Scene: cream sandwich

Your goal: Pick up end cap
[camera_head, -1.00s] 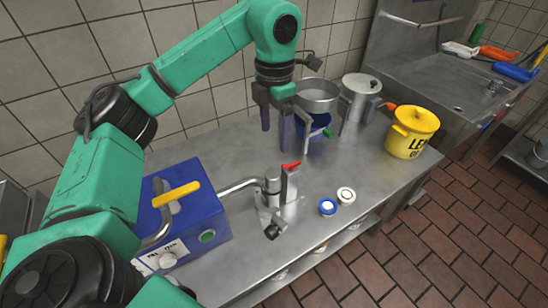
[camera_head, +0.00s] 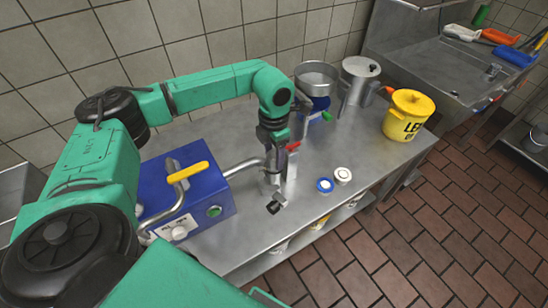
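Two small round pieces lie on the steel counter (camera_head: 225,134) near its front edge: a blue-rimmed one (camera_head: 325,185) and a white one (camera_head: 343,175) just right of it. Either may be the end cap; I cannot tell which. My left gripper (camera_head: 272,150) points down beside the red-levered valve (camera_head: 291,165) at the pipe's end, left of and behind the two pieces and apart from them. Its fingertips blend with the pipe fittings, so their spacing is unclear. I see nothing held in it. My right gripper is not in view.
A blue machine (camera_head: 215,190) with a yellow handle and a bent pipe stands at left. A funnel-topped device (camera_head: 317,75), a steel pot (camera_head: 360,78) and a yellow bucket (camera_head: 408,115) stand behind. The counter around the two pieces is clear.

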